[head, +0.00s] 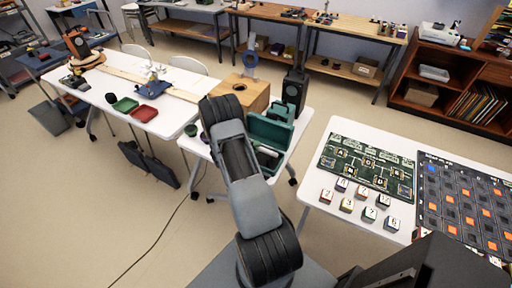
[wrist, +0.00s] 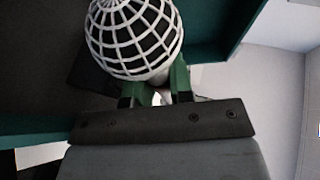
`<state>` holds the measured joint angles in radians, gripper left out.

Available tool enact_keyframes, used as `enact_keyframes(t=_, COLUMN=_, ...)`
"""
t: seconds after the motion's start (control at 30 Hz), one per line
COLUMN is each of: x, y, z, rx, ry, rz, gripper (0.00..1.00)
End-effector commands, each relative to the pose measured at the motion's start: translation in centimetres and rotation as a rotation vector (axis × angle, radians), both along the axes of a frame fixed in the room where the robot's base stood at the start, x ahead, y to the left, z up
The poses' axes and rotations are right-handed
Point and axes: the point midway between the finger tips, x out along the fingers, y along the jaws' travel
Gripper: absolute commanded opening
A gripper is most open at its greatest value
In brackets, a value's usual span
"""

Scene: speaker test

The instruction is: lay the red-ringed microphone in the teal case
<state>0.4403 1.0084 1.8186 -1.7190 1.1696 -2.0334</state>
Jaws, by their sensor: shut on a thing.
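My gripper (wrist: 157,90) is shut on a microphone (wrist: 135,38), whose pale mesh ball head shows just beyond the green fingers in the wrist view. No red ring shows, so I cannot tell its ring colour. Teal walls of the case (wrist: 228,40) and a dark interior lie around and behind the microphone. I cannot tell whether it touches the case floor. In the head view the teal case (head: 268,132) stands open on a small white table, partly behind my arm. My gripper and the microphone are hidden there.
A wooden box (head: 240,93) with a round hole and a black speaker (head: 294,90) stand behind the case. A dark green box (head: 281,111) is close to the case. A white table with a circuit-patterned board (head: 368,163) and several lettered cubes stands to the right.

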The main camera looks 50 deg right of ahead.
Motion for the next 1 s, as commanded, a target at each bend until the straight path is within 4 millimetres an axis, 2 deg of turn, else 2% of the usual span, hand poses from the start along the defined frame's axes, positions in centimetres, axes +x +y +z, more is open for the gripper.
enact_keyframes(t=0.03, x=-0.8, y=0.9, z=-2.0, rx=0.041, ry=0.029, rz=0.005, gripper=0.00)
enact_keyframes(t=0.43, x=-0.7, y=1.0, z=-2.0, rx=0.041, ry=0.029, rz=0.008, gripper=0.00)
enact_keyframes(t=0.47, x=-0.7, y=1.0, z=-2.0, rx=0.041, ry=0.029, rz=0.008, gripper=0.22)
enact_keyframes(t=0.63, x=-0.7, y=1.0, z=-2.1, rx=0.042, ry=0.030, rz=0.008, gripper=0.39)
enact_keyframes(t=0.83, x=-0.3, y=2.3, z=-1.4, rx=0.037, ry=0.026, rz=0.012, gripper=0.41)
enact_keyframes(t=1.0, x=0.4, y=5.4, z=0.0, rx=0.028, ry=0.021, rz=0.017, gripper=0.42)
